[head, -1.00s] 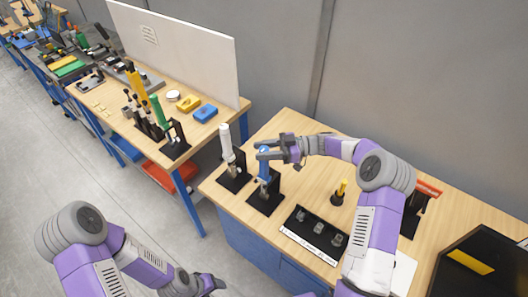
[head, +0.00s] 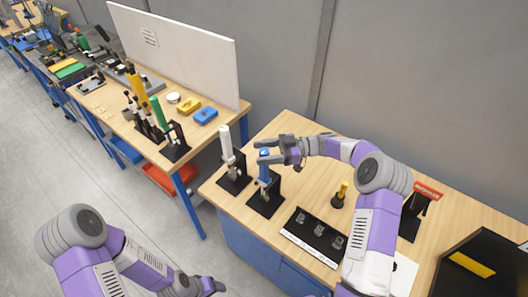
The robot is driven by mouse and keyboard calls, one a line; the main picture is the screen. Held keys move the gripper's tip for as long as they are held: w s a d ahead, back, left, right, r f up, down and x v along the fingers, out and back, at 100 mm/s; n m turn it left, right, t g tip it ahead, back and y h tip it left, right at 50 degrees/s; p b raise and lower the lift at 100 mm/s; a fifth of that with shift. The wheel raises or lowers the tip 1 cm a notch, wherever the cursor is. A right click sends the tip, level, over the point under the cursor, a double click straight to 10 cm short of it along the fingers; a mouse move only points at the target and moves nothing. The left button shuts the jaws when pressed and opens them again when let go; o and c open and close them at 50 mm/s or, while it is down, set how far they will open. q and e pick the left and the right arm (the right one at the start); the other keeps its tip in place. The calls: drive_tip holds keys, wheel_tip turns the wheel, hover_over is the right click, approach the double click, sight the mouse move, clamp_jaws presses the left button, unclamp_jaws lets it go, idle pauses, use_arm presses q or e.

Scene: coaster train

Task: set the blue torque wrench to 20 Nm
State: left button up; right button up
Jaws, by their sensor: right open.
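The blue torque wrench (head: 263,172) stands upright in a black stand (head: 266,199) near the left edge of the near bench. My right gripper (head: 266,152) is open at the wrench's top, with its fingers pointing left. One finger is behind the handle top and the other is in front of it or level with it; I cannot tell whether they touch it. The scale on the wrench is too small to read. My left gripper (head: 212,287) is low at the bottom edge, away from the bench, and its jaws are not clear.
A white-handled wrench (head: 227,145) stands in its own stand just left of the blue one. A red-topped stand (head: 427,191) is further right.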

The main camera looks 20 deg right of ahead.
drive_tip(key=d+b, duration=0.1)
drive_tip(key=d, duration=0.6)
drive_tip(key=shift+s+d, duration=0.25)
drive_tip(key=shift+s, duration=0.1)
